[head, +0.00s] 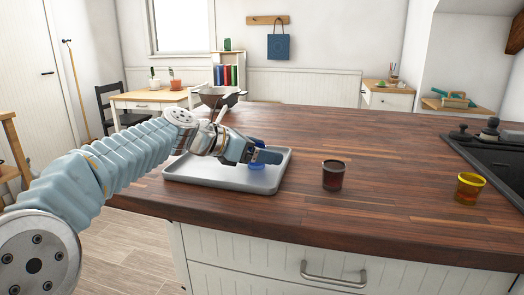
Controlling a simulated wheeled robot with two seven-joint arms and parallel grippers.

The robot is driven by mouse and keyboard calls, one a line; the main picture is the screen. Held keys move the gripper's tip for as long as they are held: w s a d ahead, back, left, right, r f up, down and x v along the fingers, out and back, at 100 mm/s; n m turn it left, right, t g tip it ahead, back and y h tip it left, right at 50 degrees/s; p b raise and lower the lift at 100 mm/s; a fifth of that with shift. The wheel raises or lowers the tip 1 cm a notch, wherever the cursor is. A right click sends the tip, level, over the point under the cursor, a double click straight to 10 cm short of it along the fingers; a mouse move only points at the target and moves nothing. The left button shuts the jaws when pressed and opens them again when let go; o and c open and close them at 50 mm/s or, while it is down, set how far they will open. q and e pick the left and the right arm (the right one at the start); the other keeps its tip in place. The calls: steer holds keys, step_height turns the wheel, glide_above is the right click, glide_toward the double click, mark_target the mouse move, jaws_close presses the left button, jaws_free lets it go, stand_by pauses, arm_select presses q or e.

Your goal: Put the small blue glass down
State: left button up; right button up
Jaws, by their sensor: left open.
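The small blue glass (257,167) stands in the grey tray (188,176) on the wooden counter, near the tray's right side. It looks upright. My left gripper (262,156) is at the glass, with its fingers open and a dark finger crossing in front of it. The middle of the glass is hidden by the gripper, and I cannot tell whether the fingers touch it. My right gripper is not in view.
A dark red glass (332,175) stands right of the tray, and a yellow glass (468,188) stands farther right. A dark bowl (214,98) is behind my arm. The counter between the tray and the yellow glass is otherwise clear.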

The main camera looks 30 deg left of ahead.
arm_select(q)
steer(key=shift+r, duration=0.25)
steer(key=v, duration=1.2)
stand_by(1.0)
